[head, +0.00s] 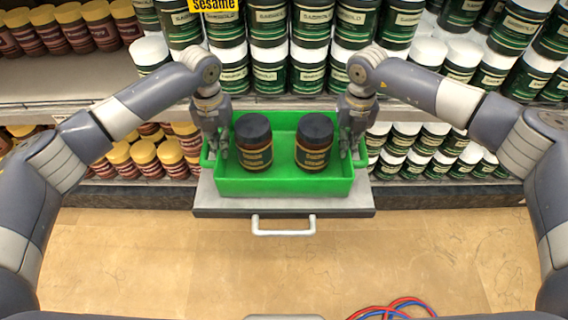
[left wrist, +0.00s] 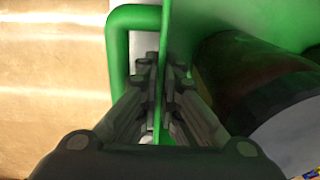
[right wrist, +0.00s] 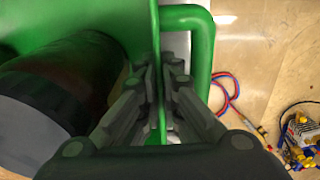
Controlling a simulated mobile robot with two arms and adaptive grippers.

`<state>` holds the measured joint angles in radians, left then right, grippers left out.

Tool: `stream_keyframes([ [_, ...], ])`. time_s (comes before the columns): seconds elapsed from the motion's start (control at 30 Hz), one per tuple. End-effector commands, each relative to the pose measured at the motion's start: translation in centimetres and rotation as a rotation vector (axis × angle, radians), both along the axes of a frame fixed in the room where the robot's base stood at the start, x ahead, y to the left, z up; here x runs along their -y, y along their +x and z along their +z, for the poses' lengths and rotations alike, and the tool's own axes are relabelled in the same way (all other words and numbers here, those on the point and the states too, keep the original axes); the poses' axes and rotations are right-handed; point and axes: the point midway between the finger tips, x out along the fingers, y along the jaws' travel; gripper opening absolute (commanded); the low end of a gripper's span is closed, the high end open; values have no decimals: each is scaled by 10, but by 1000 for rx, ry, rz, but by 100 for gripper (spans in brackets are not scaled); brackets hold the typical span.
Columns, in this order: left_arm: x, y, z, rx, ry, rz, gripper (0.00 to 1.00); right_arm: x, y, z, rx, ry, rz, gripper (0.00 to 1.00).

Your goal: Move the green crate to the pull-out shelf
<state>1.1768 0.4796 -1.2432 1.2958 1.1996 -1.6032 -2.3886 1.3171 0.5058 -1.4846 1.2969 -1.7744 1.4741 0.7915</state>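The green crate (head: 285,187) is over the grey pull-out shelf (head: 285,205) and looks to rest on it, level. Two dark jars with black lids, a left jar (head: 254,143) and a right jar (head: 314,143), stand upright in the crate. My left gripper (head: 221,152) is at the crate's left end, its fingers on both sides of the end wall (left wrist: 164,30). My right gripper (head: 350,150) holds the right end wall (right wrist: 155,40) the same way. Both look shut on the walls. The crate's underside is hidden.
The pull-out shelf has a pale handle (head: 284,228) at its front. Rows of green jars (head: 309,70) and red jars (head: 60,30) fill the racks behind and beside it. Red and blue hoses (head: 395,308) lie on the tan floor, which is otherwise largely clear.

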Motion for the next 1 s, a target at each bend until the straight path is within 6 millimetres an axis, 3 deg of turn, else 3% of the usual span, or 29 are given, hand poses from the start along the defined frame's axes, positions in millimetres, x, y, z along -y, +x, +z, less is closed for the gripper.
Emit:
stream_keyframes([
  [0.03,-1,2,0,5,0,2,0,1,2,0,5,0,-2,0],
  [0.13,-2,0,-2,0,3,2,23,2,0,-2,0,-3,-2,23],
  [0.17,-2,0,-2,0,3,2,25,1,0,-2,0,-3,-2,25],
  [0.57,-1,1,5,2,0,1,25,1,0,-2,0,-2,-1,25],
  [1.0,0,1,91,2,-1,0,25,1,0,-2,0,-2,-1,25],
])
